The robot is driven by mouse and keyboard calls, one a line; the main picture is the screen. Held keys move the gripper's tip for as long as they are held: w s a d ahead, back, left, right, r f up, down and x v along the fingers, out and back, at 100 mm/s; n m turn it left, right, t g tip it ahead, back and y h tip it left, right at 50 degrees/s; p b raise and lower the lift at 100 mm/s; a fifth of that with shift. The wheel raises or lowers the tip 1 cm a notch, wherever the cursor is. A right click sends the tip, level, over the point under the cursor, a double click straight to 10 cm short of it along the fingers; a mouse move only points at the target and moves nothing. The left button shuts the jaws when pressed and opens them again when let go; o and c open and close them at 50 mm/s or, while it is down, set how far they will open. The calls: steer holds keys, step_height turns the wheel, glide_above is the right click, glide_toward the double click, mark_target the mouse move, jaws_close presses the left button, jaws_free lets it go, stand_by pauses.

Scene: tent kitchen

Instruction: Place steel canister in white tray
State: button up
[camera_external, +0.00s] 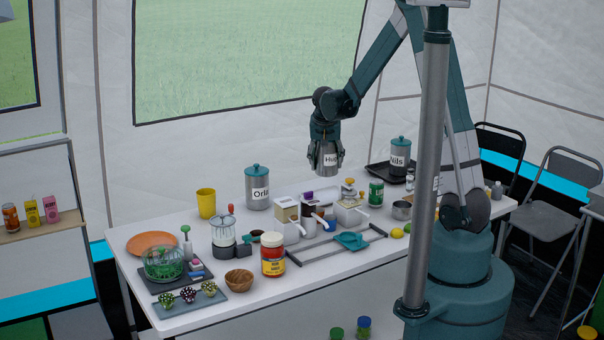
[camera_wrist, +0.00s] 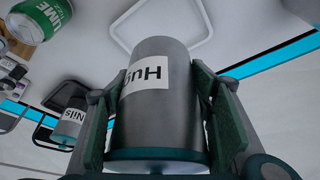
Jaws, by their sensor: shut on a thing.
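A steel canister (camera_external: 329,161) with a white label starting "Hug" hangs upright in my gripper (camera_external: 326,155), above the back of the table. In the wrist view the canister (camera_wrist: 156,100) fills the middle, its teal lid toward the bottom edge. The fingers of my gripper (camera_wrist: 155,118) are shut on its two sides. The white tray (camera_wrist: 210,22) shows in the wrist view as a rounded rim beyond the canister, which hides part of it. The tray looks empty where visible. In the external view it is hard to tell from the white table.
A "Nils" canister (camera_external: 400,155) stands on a dark tray (camera_external: 378,172) to the right. An "Orla" canister (camera_external: 257,190) stands to the left.

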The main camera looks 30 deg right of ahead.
mark_target(325, 163)
steer(key=shift+f+b, duration=0.5)
steer(key=shift+f, duration=2.6)
steer(key=shift+f+b, duration=0.35)
steer(key=shift+f, duration=1.55)
steer(key=shift+f, duration=0.1)
steer(key=o, duration=1)
steer(key=shift+o, duration=0.6)
steer(key=shift+p+v, duration=0.9)
steer(key=shift+v, duration=5.1)
steer(key=shift+w+d, duration=0.1)
